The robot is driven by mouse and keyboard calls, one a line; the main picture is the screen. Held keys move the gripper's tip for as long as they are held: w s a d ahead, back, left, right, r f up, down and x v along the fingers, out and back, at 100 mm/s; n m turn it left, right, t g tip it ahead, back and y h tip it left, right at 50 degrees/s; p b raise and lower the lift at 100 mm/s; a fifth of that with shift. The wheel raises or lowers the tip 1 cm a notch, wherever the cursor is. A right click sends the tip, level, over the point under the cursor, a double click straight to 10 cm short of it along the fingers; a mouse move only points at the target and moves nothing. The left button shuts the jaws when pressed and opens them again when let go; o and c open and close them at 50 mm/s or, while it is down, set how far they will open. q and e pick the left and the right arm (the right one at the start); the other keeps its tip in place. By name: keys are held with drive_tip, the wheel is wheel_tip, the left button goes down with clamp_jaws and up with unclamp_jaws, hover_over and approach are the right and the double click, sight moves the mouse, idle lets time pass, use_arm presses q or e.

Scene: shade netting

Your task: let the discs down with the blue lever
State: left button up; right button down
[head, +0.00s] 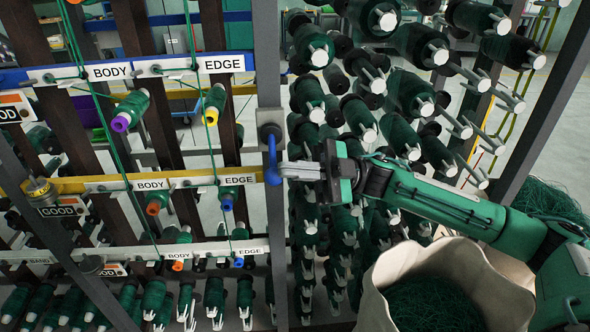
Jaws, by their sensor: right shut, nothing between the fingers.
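The blue lever (271,158) hangs down from a grey block on the dark upright post (268,70), and its lower end curves into a rounded tip. My right gripper (283,170) reaches in from the right with its fingers shut and nothing between them. Its fingertips are right beside the lever's lower part; I cannot tell whether they touch it. My left gripper is out of view.
Labelled rails, one blue (30,77) and one yellow (70,185), carry green threads on the left. Racks of green spools (360,110) stand close behind my right arm. A pale bin (378,300) with green netting stands below it.

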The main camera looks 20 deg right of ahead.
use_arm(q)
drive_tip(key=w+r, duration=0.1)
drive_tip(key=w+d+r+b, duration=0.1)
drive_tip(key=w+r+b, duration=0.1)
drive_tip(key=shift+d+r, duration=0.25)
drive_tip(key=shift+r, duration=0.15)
use_arm(e)
drive_tip(key=v, duration=0.9)
drive_tip(key=shift+s+d+r, duration=0.25)
drive_tip(key=shift+s+d, duration=0.1)
drive_tip(key=shift+d, duration=0.15)
